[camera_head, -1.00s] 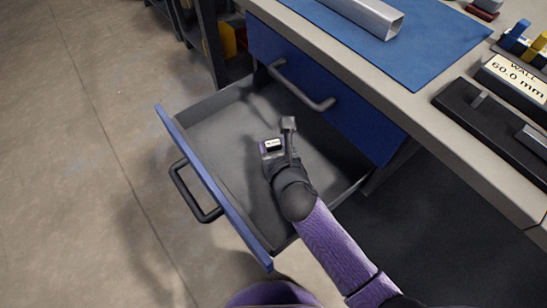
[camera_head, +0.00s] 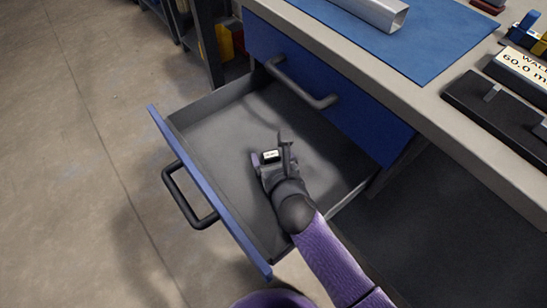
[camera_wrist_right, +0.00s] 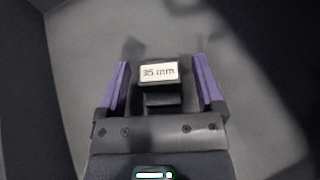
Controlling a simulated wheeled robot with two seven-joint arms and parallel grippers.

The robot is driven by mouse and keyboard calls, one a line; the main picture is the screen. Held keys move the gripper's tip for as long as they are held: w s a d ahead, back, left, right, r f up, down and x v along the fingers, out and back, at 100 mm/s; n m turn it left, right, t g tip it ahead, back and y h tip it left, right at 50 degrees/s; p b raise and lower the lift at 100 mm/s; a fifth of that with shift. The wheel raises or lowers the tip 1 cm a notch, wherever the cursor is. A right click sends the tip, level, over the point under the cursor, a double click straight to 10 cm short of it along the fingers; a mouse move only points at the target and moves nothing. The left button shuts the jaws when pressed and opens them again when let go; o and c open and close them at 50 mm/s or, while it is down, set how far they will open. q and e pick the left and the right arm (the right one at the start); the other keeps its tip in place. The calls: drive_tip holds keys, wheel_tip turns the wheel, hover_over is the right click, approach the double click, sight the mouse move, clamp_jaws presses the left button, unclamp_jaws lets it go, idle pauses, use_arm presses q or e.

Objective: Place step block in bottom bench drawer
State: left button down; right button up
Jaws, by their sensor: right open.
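The step block is dark with a white label reading "35 mm" in the right wrist view (camera_wrist_right: 158,73). It also shows in the head view (camera_head: 270,156), inside the pulled-out bottom drawer (camera_head: 215,125) of the bench. My right gripper (camera_head: 271,152) reaches down into the drawer around the block. In the right wrist view my right gripper (camera_wrist_right: 161,64) is open, with one purple-sided finger on each side of the block and a visible gap to each. The block appears to sit on the drawer floor; its underside is hidden. My left gripper is not in view.
The drawer's blue front (camera_head: 205,190) has a black handle (camera_head: 185,200). A shut blue drawer (camera_head: 345,115) is above it. On the bench top are a blue mat (camera_head: 430,50), a metal channel (camera_head: 375,10) and a labelled "WALL" block (camera_head: 520,70). The drawer floor around the block is clear.

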drive_tip(key=shift+s+d+r+p, duration=0.1)
drive_tip(key=shift+s+r+p, duration=0.1)
drive_tip(key=shift+r+p, duration=0.15)
drive_tip(key=p+v, duration=0.5)
drive_tip(key=v, duration=0.6)
drive_tip(key=shift+s, duration=0.15)
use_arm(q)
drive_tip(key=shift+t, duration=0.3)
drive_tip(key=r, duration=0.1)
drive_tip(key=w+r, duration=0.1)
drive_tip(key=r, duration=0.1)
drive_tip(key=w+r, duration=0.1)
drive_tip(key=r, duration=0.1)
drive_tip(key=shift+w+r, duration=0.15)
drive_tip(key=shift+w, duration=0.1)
use_arm(e)
drive_tip(key=shift+s, duration=0.15)
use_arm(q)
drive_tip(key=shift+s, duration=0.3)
